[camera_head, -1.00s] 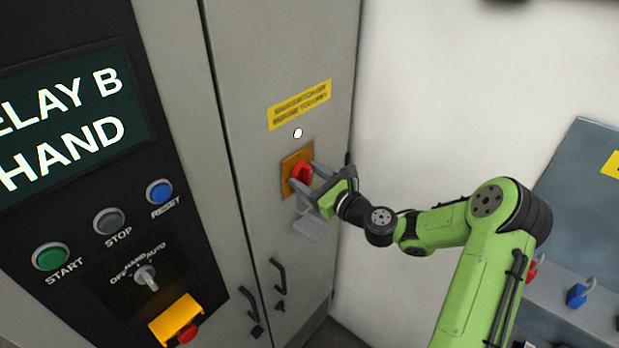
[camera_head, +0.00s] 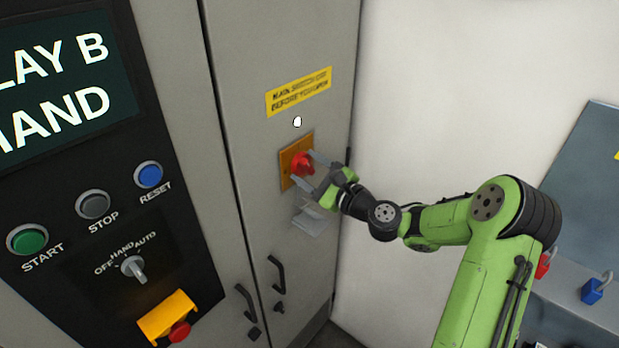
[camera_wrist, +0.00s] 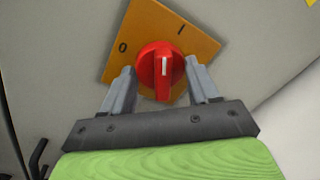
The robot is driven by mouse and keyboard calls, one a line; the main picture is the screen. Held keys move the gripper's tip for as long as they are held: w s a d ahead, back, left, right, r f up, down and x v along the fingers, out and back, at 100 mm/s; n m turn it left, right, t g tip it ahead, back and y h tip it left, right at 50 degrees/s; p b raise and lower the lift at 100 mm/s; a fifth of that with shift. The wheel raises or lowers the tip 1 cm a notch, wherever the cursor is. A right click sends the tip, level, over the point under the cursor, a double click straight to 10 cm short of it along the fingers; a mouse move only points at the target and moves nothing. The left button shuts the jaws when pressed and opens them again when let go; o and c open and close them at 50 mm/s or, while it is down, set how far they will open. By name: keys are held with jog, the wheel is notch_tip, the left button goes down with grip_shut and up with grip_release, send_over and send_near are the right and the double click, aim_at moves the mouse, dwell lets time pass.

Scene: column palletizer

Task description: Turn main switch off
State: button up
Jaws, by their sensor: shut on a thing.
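The main switch is a red rotary knob (camera_head: 302,164) on an orange plate (camera_head: 287,178) on the grey cabinet door; the wrist view shows the knob (camera_wrist: 160,70) and plate (camera_wrist: 152,22) close up. The plate has a "0" at the left and an "I" at the upper right. The knob's white mark points between them, nearer the "I". My gripper (camera_head: 309,169) is shut on the knob, with one finger on each side in the wrist view (camera_wrist: 162,88).
A yellow warning label (camera_head: 299,92) and a small white spot (camera_head: 297,121) are above the switch. A dark control panel (camera_head: 110,262) with buttons is at left. Door handles (camera_head: 277,272) are below. Red (camera_head: 543,264) and blue (camera_head: 594,289) padlocks are at right.

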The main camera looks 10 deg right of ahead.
jog(key=n+b, duration=0.4)
jog(key=n+y+b, duration=0.1)
jog(key=n+b, duration=0.1)
jog(key=n, duration=0.1)
jog(key=shift+d+f, duration=0.1)
jog(key=shift+f, duration=0.15)
jog(key=n+y+b, duration=0.1)
jog(key=n+b, duration=0.2)
jog(key=n, duration=0.1)
jog(key=shift+w+r, duration=0.1)
jog(key=shift+r+n+g+b, duration=0.1)
jog(key=shift+n+g+b, duration=0.2)
jog(key=shift+n+b, duration=0.6)
jog(key=o, duration=1.1)
jog(key=shift+c, duration=0.2)
jog(key=shift+d, duration=0.1)
